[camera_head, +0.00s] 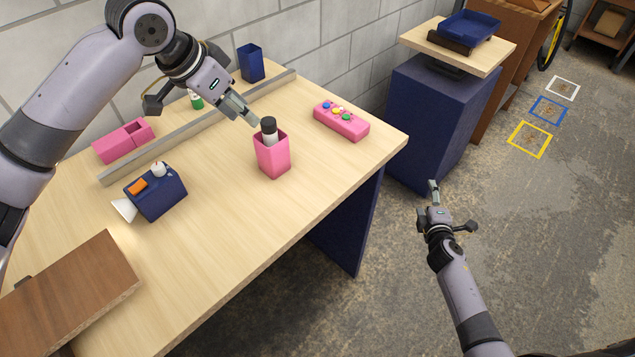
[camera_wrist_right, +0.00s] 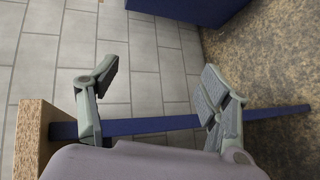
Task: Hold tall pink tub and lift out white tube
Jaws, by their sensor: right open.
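The tall pink tub (camera_head: 272,158) stands upright on the wooden table, right of the middle. The white tube (camera_head: 270,138) with its black cap stands in the tub. Its top sticks out above the rim and its lower part is hidden. My left gripper (camera_head: 254,122) is just left of the tube, its fingertips close to the cap and the tub's rim. I cannot tell if they touch or how far its jaws are apart. My right gripper (camera_head: 433,187) is open and empty, off the table's right side over the floor. Its spread fingers show in the right wrist view (camera_wrist_right: 158,95).
A pink block with coloured buttons (camera_head: 341,121) lies right of the tub. A metal rail (camera_head: 185,133) runs behind it. A blue device (camera_head: 158,195), a pink box (camera_head: 124,141), a blue cup (camera_head: 251,63) and a brown board (camera_head: 65,298) are also on the table (camera_head: 225,255).

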